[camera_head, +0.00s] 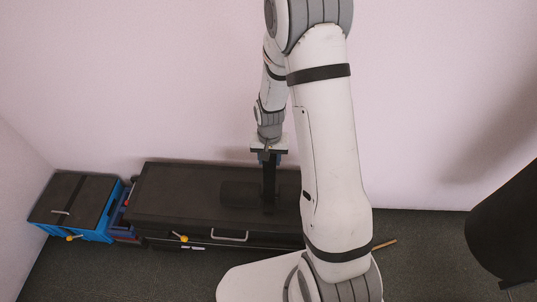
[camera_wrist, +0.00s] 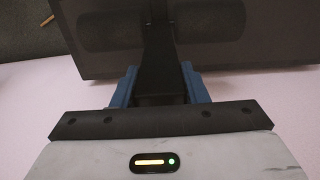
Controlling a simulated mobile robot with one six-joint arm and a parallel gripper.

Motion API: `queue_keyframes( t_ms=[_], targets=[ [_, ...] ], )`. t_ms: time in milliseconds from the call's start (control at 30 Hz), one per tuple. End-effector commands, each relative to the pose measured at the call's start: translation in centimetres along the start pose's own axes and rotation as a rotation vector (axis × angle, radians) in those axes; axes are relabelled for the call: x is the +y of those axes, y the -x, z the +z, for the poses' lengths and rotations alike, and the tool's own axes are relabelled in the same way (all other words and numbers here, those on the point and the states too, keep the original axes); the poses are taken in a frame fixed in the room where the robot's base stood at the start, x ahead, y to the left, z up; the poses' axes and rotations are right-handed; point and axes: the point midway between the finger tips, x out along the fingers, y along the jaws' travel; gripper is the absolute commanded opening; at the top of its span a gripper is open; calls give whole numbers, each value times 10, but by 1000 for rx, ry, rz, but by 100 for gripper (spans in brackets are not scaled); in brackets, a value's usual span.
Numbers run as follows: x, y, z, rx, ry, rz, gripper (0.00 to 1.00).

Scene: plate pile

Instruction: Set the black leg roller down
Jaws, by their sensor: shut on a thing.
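The black leg roller (camera_head: 240,194) has a dark cylinder lying level and an upright black bar rising from its middle. My gripper (camera_head: 268,158) points down and is shut on the top of that bar. In the wrist view the blue fingers of my gripper (camera_wrist: 158,82) sit on both sides of the bar, and the roller's two padded halves (camera_wrist: 110,30) show beyond. The roller is over the top of the long black chest (camera_head: 165,195). I cannot tell whether it touches the lid. My arm hides the chest's right end in the head view.
A blue crate with a dark lid (camera_head: 72,196) stands left of the chest, with red and blue things (camera_head: 123,222) between. A small wooden stick (camera_head: 385,244) lies on the dark floor at right. A large black object (camera_head: 508,225) fills the right edge. The wall is close behind.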

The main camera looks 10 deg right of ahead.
Motion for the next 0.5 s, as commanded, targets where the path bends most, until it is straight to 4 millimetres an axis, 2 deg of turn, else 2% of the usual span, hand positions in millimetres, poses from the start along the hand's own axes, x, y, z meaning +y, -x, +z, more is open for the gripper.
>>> queue_keyframes(
  t_ms=[200,500],
  targets=[
    [0,-23,-1,2,-1,-1,0],
    [0,-26,-2,5,-2,-2,0]
  ],
)
